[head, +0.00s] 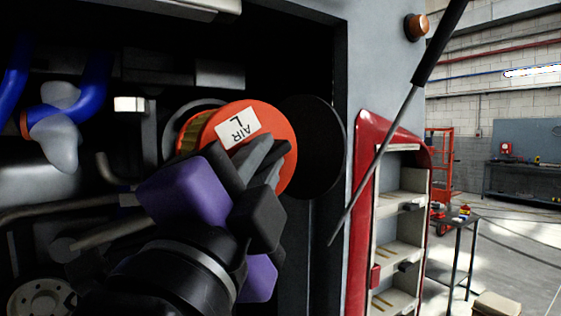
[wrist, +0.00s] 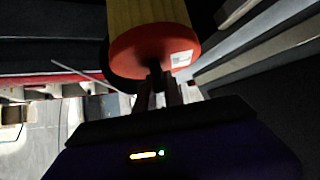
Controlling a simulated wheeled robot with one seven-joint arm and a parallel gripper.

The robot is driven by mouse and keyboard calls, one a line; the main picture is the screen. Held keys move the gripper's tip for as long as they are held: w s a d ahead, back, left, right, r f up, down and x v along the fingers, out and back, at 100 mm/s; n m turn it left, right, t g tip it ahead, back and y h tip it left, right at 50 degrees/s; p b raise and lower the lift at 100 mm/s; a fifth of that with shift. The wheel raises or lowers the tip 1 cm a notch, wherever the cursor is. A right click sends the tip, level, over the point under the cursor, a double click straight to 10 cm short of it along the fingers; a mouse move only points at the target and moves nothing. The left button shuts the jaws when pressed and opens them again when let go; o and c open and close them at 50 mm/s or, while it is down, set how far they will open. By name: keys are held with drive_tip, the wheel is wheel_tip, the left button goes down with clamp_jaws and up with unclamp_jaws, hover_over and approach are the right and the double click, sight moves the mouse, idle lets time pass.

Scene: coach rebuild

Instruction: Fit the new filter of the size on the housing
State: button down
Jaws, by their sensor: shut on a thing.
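The filter (head: 283,162) has an orange-red end cap with a white label reading "AIR L" and a yellowish pleated side. My gripper (head: 265,160) is shut on it at the end cap. In the wrist view, the filter (wrist: 150,18) shows its yellow body and orange cap beyond my gripper (wrist: 157,85). The grey round rim of the housing (head: 168,125) shows behind the filter, to its left. A dark round lid (head: 322,147) stands open to the right of the filter. I cannot tell how far the filter is inside the housing. Any size mark on the housing is hidden.
Blue hoses (head: 92,88) and grey pipes fill the engine bay at left. A thin strut (head: 375,155) slants across the right side. A red shelf unit (head: 362,205) stands right of the bay. A small table (head: 452,214) and open floor lie farther right.

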drive_tip(key=shift+w+a+b, duration=0.45)
drive_tip(key=shift+w+a, duration=0.1)
drive_tip(key=shift+w, duration=0.25)
drive_tip(key=shift+w+a+b, duration=0.45)
drive_tip(key=shift+w+a, duration=0.05)
drive_tip(key=shift+w, duration=0.3)
drive_tip(key=shift+w+a+b, duration=0.4)
drive_tip(key=shift+w+a, duration=0.1)
drive_tip(key=shift+w, duration=0.25)
drive_tip(key=shift+w+a+b, duration=0.45)
drive_tip(key=shift+w+a, duration=0.1)
drive_tip(key=shift+w, duration=0.25)
drive_tip(key=shift+w+a+b, duration=0.4)
drive_tip(key=shift+w+a, duration=0.1)
drive_tip(key=shift+w, duration=0.25)
drive_tip(key=shift+w+a, duration=0.25)
drive_tip(key=shift+w, duration=0.15)
drive_tip(key=shift+a, duration=0.1)
drive_tip(key=shift+w+a+r+b, duration=0.1)
drive_tip(key=shift+w+a+b, duration=0.25)
drive_tip(key=shift+w+a, duration=0.35)
drive_tip(key=shift+w+a+f+b, duration=0.1)
drive_tip(key=shift+w+a+b, duration=0.3)
drive_tip(key=shift+w, duration=0.65)
drive_tip(key=shift+w+a+r+b, duration=0.1)
drive_tip(key=shift+w+a+b, duration=0.25)
drive_tip(key=shift+w+a, duration=0.35)
drive_tip(key=shift+w+d, duration=0.1)
drive_tip(key=shift+w, duration=0.05)
